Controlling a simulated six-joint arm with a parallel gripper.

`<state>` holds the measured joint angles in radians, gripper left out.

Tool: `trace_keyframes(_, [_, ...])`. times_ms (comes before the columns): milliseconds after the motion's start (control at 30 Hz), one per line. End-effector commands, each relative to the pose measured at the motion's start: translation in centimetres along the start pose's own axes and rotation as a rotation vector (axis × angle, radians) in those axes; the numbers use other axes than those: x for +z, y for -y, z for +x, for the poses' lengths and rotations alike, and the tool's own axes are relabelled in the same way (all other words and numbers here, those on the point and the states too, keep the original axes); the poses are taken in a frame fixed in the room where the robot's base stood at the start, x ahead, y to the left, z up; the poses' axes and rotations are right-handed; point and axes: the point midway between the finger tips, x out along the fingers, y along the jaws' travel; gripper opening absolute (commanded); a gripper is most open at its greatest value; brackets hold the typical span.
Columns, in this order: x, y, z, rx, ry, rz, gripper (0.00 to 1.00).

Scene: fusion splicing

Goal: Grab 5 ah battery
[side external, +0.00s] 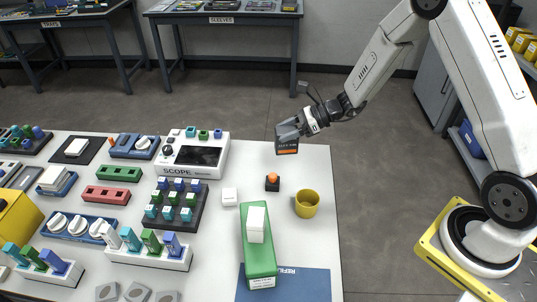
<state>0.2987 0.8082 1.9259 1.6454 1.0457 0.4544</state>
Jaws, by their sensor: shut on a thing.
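My gripper (287,135) is above the back right part of the white table. It is shut on a dark block with an orange band (287,149), which looks like the battery. The block is held up above the tabletop, beyond the orange-topped button and to the right of the SCOPE unit. Its label is too small to read. The fingertips are small in this view and partly hidden against the block.
Below on the white table (318,170) stand an orange-topped button (272,182), a yellow cup (307,204), a green tray with a white block (259,261) and a blue REFILL mat (305,285). The SCOPE unit (195,155) and several racks fill the left side.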

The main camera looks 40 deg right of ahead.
Motion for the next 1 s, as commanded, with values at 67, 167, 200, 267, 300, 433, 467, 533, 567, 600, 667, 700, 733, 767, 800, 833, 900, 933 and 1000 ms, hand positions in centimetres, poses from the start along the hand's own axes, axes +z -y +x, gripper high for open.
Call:
trace_keyframes(67, [0.2, -0.3, -0.4, -0.001, 0.002, 0.0, 0.0])
trace_keyframes(167, [0.2, -0.7, -0.6, -0.001, 0.002, -0.001, 0.0])
trace_keyframes(200, [0.2, -0.7, -0.7, -0.001, 0.001, 0.0, 0.0])
trace_keyframes(267, [0.2, -0.8, -0.7, -0.001, 0.001, -0.001, 0.0])
trace_keyframes(300, [0.2, -0.8, -0.8, -0.001, 0.001, -0.001, 0.0])
trace_keyframes(433, [0.2, -0.8, -0.8, -0.001, 0.001, -0.001, 0.0])
trace_keyframes(467, [0.2, -0.8, -0.8, -0.001, 0.001, -0.001, 0.0])
trace_keyframes(533, [0.2, -0.8, -0.8, -0.001, 0.001, -0.001, 0.0])
trace_keyframes(567, [0.2, -0.8, -0.8, -0.001, 0.001, -0.001, 0.0])
trace_keyframes(600, [0.2, -0.8, -0.8, -0.001, 0.001, -0.001, 0.0])
trace_keyframes(667, [0.2, -0.8, -0.8, -0.001, 0.001, -0.001, 0.0])
trace_keyframes(700, [0.2, -0.8, -0.8, -0.001, 0.001, -0.001, 0.0])
trace_keyframes(733, [0.2, -0.8, -0.8, -0.001, 0.001, -0.001, 0.0])
trace_keyframes(767, [0.2, -0.8, -0.8, -0.001, 0.001, -0.001, 0.0])
trace_keyframes(800, [0.2, -0.8, -0.8, -0.001, 0.001, -0.001, 0.0])
trace_keyframes(833, [0.2, -0.8, -0.8, -0.001, 0.001, -0.001, 0.0])
trace_keyframes(900, [0.1, -0.8, -0.9, -0.003, 0.001, 0.0, 0.0])
trace_keyframes(933, [0.1, -0.9, -1.1, -0.005, 0.001, 0.001, 0.0])
trace_keyframes(1000, [-0.2, -0.9, -1.6, -0.012, 0.0, 0.004, 0.0])
